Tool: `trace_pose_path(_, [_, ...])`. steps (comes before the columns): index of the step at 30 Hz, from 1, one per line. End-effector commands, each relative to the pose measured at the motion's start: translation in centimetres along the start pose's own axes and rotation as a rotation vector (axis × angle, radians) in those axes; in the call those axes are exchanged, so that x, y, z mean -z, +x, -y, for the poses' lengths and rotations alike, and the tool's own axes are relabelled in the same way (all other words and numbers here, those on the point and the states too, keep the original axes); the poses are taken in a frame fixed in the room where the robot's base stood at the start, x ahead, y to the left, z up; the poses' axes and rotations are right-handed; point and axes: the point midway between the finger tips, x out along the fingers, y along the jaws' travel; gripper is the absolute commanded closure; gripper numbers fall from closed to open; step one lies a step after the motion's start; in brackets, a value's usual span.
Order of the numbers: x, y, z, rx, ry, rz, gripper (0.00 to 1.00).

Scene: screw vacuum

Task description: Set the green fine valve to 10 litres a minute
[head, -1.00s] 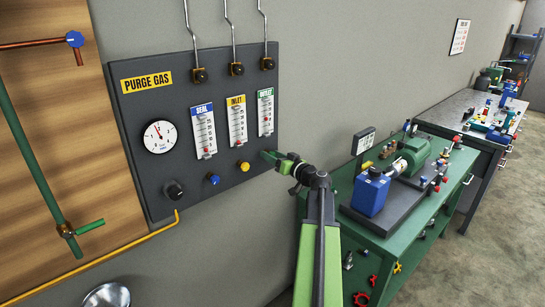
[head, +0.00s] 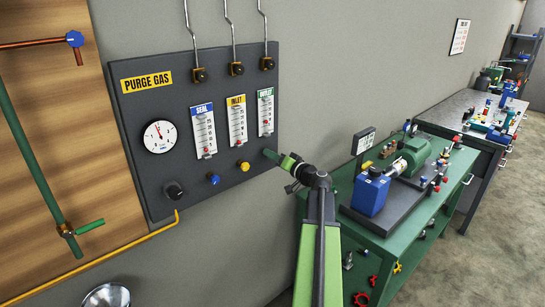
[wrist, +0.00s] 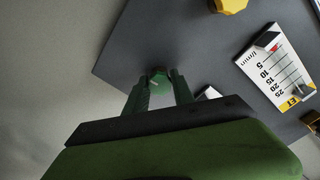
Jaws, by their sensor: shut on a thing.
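The green fine valve knob (wrist: 160,76) is between my fingertips in the wrist view, at the lower right of the purge gas panel (head: 240,205). My gripper (wrist: 158,90) is shut on it; in the head view the fingers (head: 272,156) reach the panel and hide the knob. Above it is the green-labelled flow meter (head: 265,105), a white scale with a red mark low down, around y-level of the lower half. Its reading is too small to tell. In the wrist view only a white corner of this meter (wrist: 208,93) shows beside my gripper.
The yellow knob (head: 243,166) and blue knob (head: 214,179) sit to the left, below the inlet meter (head: 236,120) and seal meter (head: 203,130). A pressure gauge (head: 159,136) is farther left. A green bench (head: 400,230) with a pump stands to the right.

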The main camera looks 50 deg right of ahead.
Motion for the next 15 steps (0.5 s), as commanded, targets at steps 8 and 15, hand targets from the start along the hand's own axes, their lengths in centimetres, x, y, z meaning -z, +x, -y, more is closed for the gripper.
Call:
trace_pose_path(8, [-0.01,-0.02,-0.02,0.000,0.003,0.000,0.69])
trace_pose_path(15, [-0.01,-0.02,-0.01,0.000,0.002,0.000,0.48])
